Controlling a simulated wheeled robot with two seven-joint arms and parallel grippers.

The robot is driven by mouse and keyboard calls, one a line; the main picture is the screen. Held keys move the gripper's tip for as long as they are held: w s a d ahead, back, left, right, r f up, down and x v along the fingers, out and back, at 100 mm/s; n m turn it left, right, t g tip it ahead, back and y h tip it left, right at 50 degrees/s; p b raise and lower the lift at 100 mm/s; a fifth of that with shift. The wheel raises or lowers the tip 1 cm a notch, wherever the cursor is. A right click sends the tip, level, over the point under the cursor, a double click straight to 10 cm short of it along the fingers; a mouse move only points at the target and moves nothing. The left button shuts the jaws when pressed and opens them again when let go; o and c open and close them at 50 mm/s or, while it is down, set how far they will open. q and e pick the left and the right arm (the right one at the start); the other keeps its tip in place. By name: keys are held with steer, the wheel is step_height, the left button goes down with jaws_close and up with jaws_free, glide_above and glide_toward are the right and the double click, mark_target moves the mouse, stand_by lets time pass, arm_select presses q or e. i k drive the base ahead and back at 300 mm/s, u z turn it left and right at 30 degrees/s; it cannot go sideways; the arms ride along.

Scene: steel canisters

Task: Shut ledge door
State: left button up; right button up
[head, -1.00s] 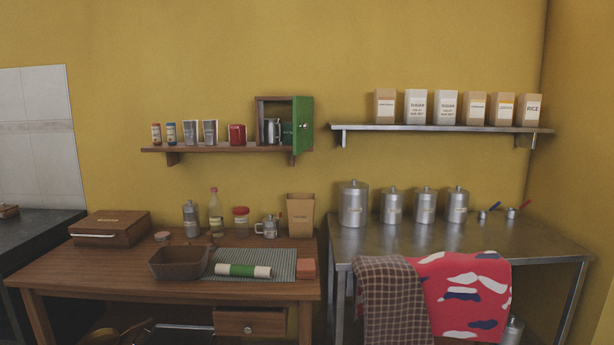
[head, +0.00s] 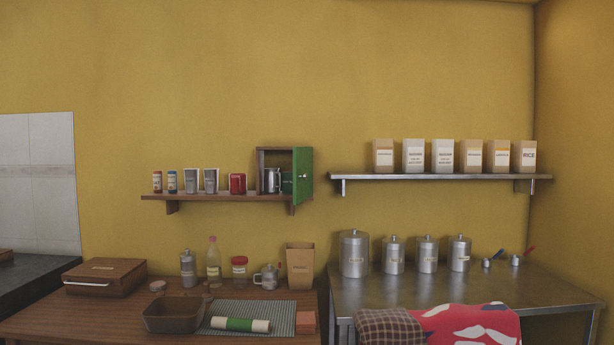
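The ledge door is a green door (head: 303,176) with a small round knob. It stands open on the right side of a small wooden cabinet (head: 260,171) at the right end of the wooden wall ledge (head: 225,197). Inside the cabinet I see a steel mug or pot (head: 271,180) and a dark green item partly hidden by the door. Neither of my grippers is in view.
Several cups and jars, including a red tin (head: 237,183), stand on the ledge left of the cabinet. A metal shelf (head: 440,177) with paper bags is to the right. Below are a cluttered wooden table (head: 95,318) and a steel table (head: 400,297) with canisters (head: 353,254).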

mark_target(302, 156)
steer(key=u, duration=0.6)
steer(key=i, duration=0.5)
steer(key=u, duration=0.65)
steer(key=i, duration=0.8)
steer(key=z, duration=0.4)
